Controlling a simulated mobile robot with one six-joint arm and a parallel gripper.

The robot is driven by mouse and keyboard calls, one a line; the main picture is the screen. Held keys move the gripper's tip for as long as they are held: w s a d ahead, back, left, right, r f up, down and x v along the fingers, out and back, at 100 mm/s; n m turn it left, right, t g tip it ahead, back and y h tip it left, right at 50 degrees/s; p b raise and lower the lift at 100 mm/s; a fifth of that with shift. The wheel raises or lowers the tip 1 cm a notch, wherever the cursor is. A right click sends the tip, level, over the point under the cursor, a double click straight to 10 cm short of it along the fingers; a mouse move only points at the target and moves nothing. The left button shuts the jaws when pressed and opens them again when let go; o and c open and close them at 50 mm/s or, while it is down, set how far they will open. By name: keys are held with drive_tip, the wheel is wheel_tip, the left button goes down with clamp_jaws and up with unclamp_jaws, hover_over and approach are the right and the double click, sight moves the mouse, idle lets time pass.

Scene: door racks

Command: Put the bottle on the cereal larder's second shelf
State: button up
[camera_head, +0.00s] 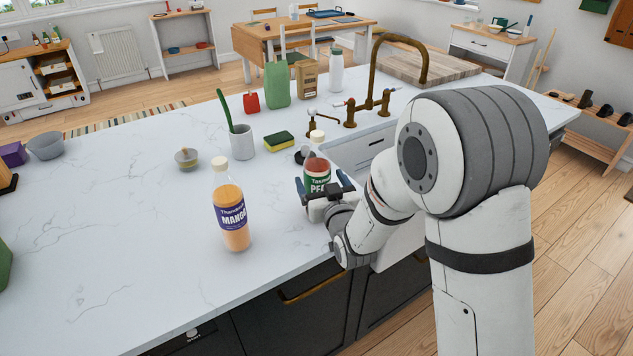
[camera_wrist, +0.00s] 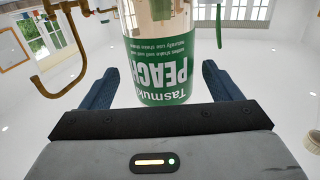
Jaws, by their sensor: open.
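A bottle with a green label reading PEACH (camera_head: 317,170) stands upright on the white counter beside the sink. My gripper (camera_head: 322,186) is at this bottle, low on its near side. In the wrist view the peach bottle (camera_wrist: 160,50) is between the two blue fingers of my gripper (camera_wrist: 160,72), with gaps on both sides, so the gripper is open. A second bottle, with orange contents and a purple MANGO label (camera_head: 232,212), stands on the counter to the left of my gripper. I cannot pick out the cereal larder or its second shelf.
Behind the peach bottle are a yellow-green sponge (camera_head: 279,141), a white cup (camera_head: 242,142) and a brass tap (camera_head: 372,105). A small bowl (camera_head: 187,158) stands further left. The counter's left part (camera_head: 110,230) is mostly clear. An open shelf unit (camera_head: 183,45) stands at the back wall.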

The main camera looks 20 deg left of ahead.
drive_tip(key=p+x, duration=0.1)
drive_tip(key=x, duration=0.3)
drive_tip(key=shift+a+r+p, duration=0.15)
drive_tip(key=shift+r+p, duration=0.05)
drive_tip(key=shift+p, duration=0.1)
drive_tip(key=c, duration=1.4)
drive_tip(key=shift+c, duration=1)
drive_tip(key=shift+w+r, duration=0.1)
drive_tip(key=shift+r, duration=0.1)
